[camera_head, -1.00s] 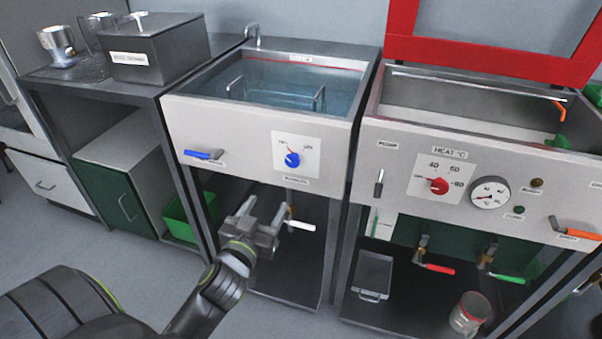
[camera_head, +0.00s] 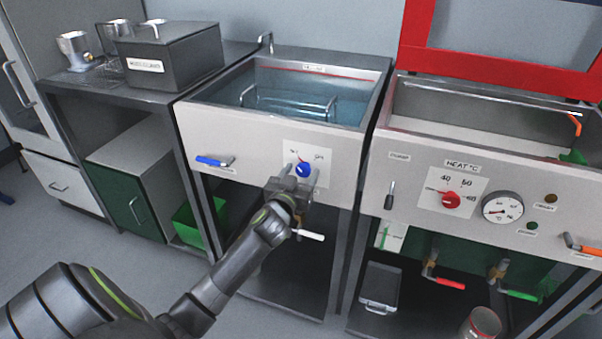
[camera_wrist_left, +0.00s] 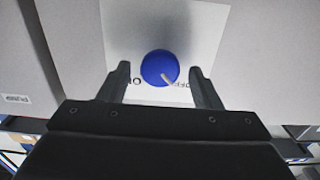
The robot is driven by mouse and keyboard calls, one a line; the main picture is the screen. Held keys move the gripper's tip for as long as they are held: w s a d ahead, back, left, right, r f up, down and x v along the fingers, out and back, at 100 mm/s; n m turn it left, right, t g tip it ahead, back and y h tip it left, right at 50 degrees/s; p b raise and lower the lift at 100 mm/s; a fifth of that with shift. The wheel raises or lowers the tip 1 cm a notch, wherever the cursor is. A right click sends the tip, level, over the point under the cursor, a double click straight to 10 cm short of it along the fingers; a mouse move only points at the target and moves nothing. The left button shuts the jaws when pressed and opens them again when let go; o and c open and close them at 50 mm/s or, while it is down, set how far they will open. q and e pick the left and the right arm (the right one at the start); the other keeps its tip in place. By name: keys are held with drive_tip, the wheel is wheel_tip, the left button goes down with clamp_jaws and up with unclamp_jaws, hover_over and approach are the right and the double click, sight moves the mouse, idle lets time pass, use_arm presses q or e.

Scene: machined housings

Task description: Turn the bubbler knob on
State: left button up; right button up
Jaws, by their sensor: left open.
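The blue bubbler knob (camera_head: 304,170) sits on a white label plate (camera_head: 319,155) on the front of the middle tank. In the left wrist view the knob (camera_wrist_left: 160,67) shows a pale pointer line towards the OFF mark. My left gripper (camera_head: 301,174) is open in front of the knob. In the left wrist view its fingers (camera_wrist_left: 160,70) stand on either side of the knob, with gaps visible on both sides. My right gripper is not in view.
A blue-handled lever (camera_head: 213,161) is left of the knob, and a white-handled valve (camera_head: 308,235) is below. The water tank (camera_head: 290,95) is above. The right tank has a red heat knob (camera_head: 451,200) and a gauge (camera_head: 502,208).

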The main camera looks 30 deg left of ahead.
use_arm(q)
drive_tip(key=shift+w+a, duration=0.1)
drive_tip(key=shift+w, duration=0.2)
drive_tip(key=shift+c, duration=0.5)
drive_tip(key=c, duration=0.9)
drive_tip(key=shift+o, duration=0.2)
